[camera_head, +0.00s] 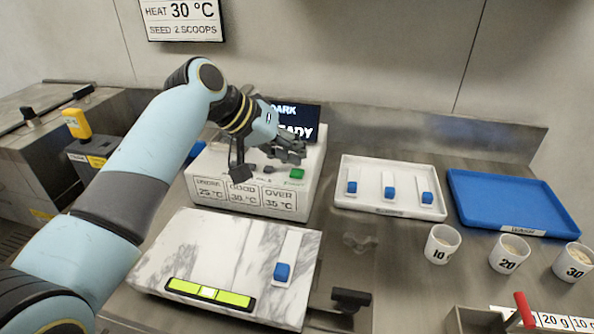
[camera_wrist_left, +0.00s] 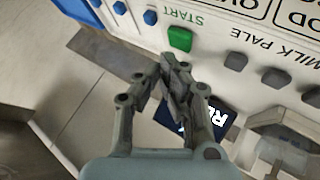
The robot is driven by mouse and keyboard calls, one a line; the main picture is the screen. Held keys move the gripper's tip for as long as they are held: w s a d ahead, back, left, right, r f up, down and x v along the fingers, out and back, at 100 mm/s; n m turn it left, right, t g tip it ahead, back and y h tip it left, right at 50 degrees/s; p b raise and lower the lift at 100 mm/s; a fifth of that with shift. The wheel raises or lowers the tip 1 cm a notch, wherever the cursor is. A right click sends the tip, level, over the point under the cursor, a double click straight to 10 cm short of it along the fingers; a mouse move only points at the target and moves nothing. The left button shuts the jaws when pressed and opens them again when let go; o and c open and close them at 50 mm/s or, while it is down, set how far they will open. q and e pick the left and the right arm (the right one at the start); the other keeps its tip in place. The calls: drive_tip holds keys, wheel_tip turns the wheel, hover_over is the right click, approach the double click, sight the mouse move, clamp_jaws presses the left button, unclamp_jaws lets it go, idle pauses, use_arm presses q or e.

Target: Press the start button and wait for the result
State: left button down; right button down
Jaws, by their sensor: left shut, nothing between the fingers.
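The white machine (camera_head: 250,208) stands behind the marble slab, with a green start button (camera_head: 297,174) at the right of its top. In the left wrist view the green button (camera_wrist_left: 180,38) sits beside the word START, seen upside down. My left gripper (camera_head: 298,152) is shut and empty, its tips just short of the button in the picture; whether they touch it I cannot tell. The gripper also shows in the left wrist view (camera_wrist_left: 172,62). The screen (camera_head: 300,118) reads DARK and READY, partly covered by my gripper. My right gripper is not in view.
The marble slab (camera_head: 190,245) bears a strip with a blue block and a green-yellow level. A white tray (camera_head: 390,207) with three blue-ended strips, a blue tray (camera_head: 515,205) and three numbered cups (camera_head: 443,245) stand right. A wall sign (camera_head: 180,20) reads HEAT 30 °C, SEED 2 SCOOPS.

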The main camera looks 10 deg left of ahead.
sight(295, 170)
use_arm(q)
drive_tip(key=shift+f, duration=0.2)
drive_tip(key=shift+f, duration=0.2)
drive_tip(key=shift+f, duration=0.45)
idle(0.7)
idle(0.4)
drive_tip(key=shift+r+p, duration=0.85)
drive_tip(key=shift+p, duration=0.2)
wheel_tip(295, 170, up, 5)
drive_tip(key=p, duration=0.5)
drive_tip(key=shift+r, duration=0.1)
